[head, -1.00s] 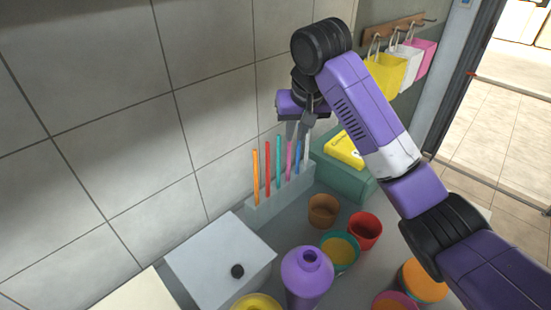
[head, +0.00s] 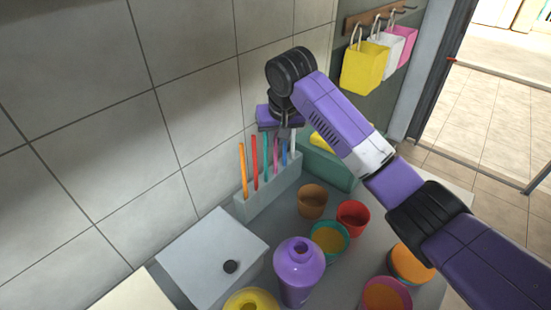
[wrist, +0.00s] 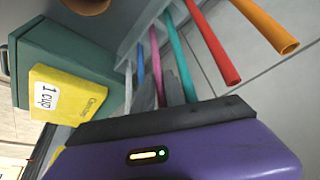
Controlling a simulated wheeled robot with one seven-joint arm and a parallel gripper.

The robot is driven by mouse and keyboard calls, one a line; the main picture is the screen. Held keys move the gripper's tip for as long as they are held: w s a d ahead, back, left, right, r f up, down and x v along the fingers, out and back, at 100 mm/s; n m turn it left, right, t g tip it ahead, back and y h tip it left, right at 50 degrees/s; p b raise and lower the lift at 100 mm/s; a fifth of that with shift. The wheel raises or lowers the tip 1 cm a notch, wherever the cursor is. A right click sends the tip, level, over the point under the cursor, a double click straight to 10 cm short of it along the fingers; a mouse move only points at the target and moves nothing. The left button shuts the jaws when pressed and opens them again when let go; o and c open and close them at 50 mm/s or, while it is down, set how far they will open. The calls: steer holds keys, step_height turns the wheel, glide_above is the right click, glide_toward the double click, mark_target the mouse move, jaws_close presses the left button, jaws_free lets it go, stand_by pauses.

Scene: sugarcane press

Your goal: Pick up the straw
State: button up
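Several straws stand upright in a pale grey holder (head: 270,189) by the tiled wall: orange (head: 243,170), red (head: 254,165), teal (head: 266,160), pink (head: 276,152), blue (head: 284,153) and white (head: 293,145). My gripper (head: 281,130) is over the holder's far end, pointing down at the straw tops. In the wrist view, its grey fingers (wrist: 161,95) show on either side of the pink straw (wrist: 156,62), apart from each other. The teal straw (wrist: 181,62) is just right of them, the blue straw (wrist: 140,62) just left. Whether a finger touches a straw is unclear.
A green box (head: 330,166) with a yellow "1 cup" pack (wrist: 62,100) stands beyond the holder. Brown (head: 312,201), red (head: 353,217) and teal-rimmed (head: 329,240) cups and a purple bottle (head: 299,271) stand in front. A white lidded box (head: 205,252) is nearer.

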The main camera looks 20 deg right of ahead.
jaws_close()
stand_by(1.4)
